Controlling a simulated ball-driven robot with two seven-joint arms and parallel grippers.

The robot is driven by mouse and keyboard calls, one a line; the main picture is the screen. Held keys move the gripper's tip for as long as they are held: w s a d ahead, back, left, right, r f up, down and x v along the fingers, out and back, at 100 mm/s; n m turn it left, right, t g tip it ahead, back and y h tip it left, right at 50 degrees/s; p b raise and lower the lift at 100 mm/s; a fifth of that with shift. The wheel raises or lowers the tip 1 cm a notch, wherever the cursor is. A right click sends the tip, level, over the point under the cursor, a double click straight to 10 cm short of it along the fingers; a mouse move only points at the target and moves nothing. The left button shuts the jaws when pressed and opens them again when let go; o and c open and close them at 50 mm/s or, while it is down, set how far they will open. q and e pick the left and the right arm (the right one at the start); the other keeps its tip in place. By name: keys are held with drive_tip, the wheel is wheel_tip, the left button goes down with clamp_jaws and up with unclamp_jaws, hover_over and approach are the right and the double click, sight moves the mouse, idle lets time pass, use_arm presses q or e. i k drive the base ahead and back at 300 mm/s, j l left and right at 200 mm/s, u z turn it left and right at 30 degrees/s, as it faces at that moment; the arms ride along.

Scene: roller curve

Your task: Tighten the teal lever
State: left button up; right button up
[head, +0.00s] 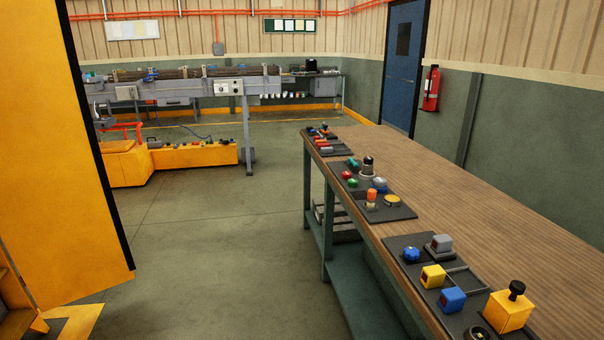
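A small teal part (353,163) stands at the far edge of the middle dark panel on the workbench. It may be the teal lever, but it is too small to make out its shape or how tight it is. Beside it on the same panel are a black knob on a grey base (368,167), a red button (346,175), a green button (352,183), an orange cylinder (371,196) and a yellow disc (392,201). Neither of my grippers is in view.
The wooden workbench (450,205) runs along the right. Its near panel holds a yellow box (510,311) with a black knob. A large yellow panel (75,160) blocks the left. Open floor (220,240) lies between. A grey machine (180,90) stands behind.

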sight(350, 161)
drive_tip(key=i+j+z, duration=0.8)
drive_tip(key=j, duration=0.25)
drive_tip(key=i+u, duration=0.45)
drive_tip(key=i, duration=0.15)
